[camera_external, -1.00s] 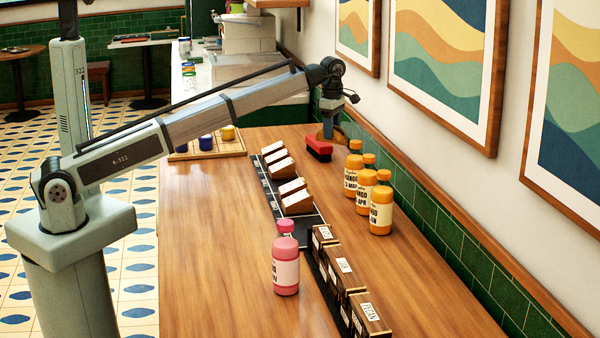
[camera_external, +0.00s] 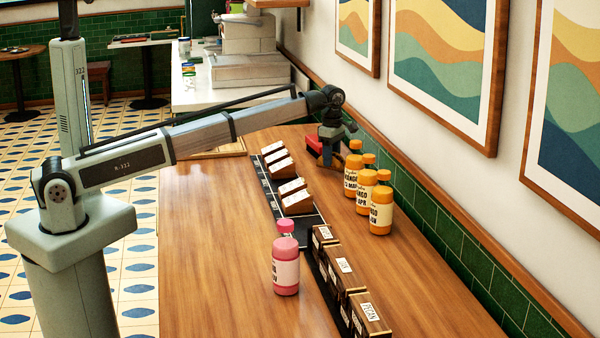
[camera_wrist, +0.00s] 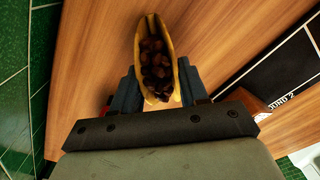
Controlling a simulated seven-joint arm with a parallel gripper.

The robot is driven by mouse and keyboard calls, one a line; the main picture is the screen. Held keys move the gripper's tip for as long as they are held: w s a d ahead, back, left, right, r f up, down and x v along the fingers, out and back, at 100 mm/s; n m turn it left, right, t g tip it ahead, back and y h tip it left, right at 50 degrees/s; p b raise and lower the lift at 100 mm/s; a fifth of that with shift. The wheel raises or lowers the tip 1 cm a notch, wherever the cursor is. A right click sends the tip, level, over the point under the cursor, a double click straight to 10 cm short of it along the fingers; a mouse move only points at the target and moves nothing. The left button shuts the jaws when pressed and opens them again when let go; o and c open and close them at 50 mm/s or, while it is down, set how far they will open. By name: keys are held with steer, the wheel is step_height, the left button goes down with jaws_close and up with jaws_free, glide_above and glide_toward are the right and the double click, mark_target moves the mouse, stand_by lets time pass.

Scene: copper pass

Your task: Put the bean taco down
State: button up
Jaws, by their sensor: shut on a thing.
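The bean taco (camera_wrist: 157,60), a yellow folded shell with dark brown beans, sits between the two blue-grey fingers of my gripper (camera_wrist: 157,88) in the wrist view. My gripper is shut on it, with the shell's open side facing the camera. In the external view my gripper (camera_external: 328,158) points down over the far right part of the wooden counter (camera_external: 215,230), beside the red object. The taco is not clearly visible there, and its height above the counter is hard to tell.
A red object (camera_external: 314,146) is partly hidden by my gripper. Orange-yellow bottles (camera_external: 381,212) stand close by, near the green-tiled wall. A black strip holds wooden holders (camera_external: 297,202) and dark boxes (camera_external: 368,315). Pink bottles (camera_external: 286,272) stand left of it. The counter's left side is clear.

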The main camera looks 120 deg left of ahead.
steer(key=shift+f, duration=0.4)
steer(key=shift+f, duration=0.1)
steer(key=o, duration=1.1)
step_height(320, 180, up, 12)
steer(key=shift+r, duration=0.15)
stand_by(0.3)
